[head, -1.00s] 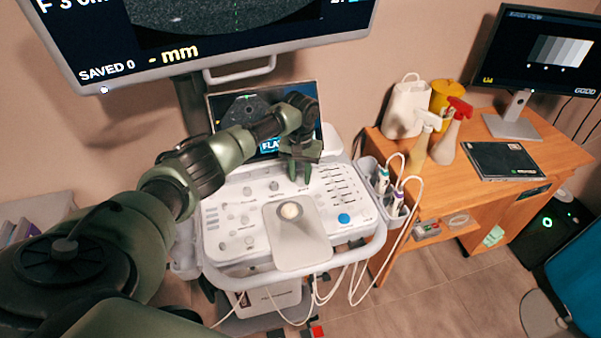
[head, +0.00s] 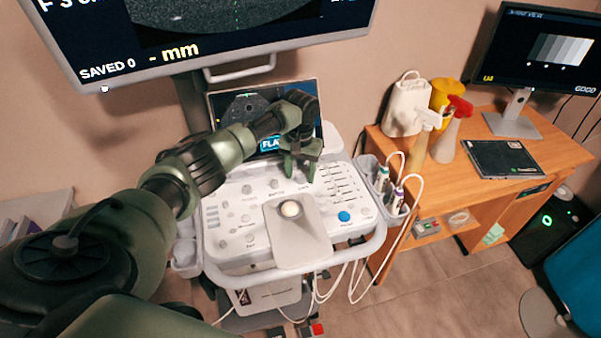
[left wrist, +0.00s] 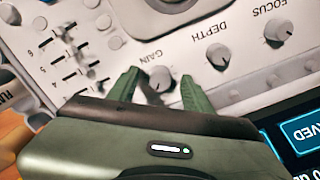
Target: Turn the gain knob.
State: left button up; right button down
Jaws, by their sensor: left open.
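The gain knob (left wrist: 160,78), a small grey-white knob by the GAIN label, shows between my left fingertips in the left wrist view. My left gripper (left wrist: 158,84) is open, with one green finger on each side of the knob. I cannot tell whether either finger touches it. In the head view my left gripper (head: 300,172) points down over the upper part of the white ultrasound control panel (head: 222,236) and hides the gain knob. My right gripper is not in view.
The depth knob (left wrist: 218,56) and focus knob (left wrist: 278,31) are beside the gain knob; sliders (left wrist: 72,56) lie on its other side. A small screen (head: 222,104) stands behind the panel. A probe holder (head: 372,170) is at its right.

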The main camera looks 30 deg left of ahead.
aim_at(300, 176)
pick_arm(q)
notch_tip(300, 176, up, 8)
jog(key=shift+f+b, duration=0.1)
jog(key=shift+b, duration=0.5)
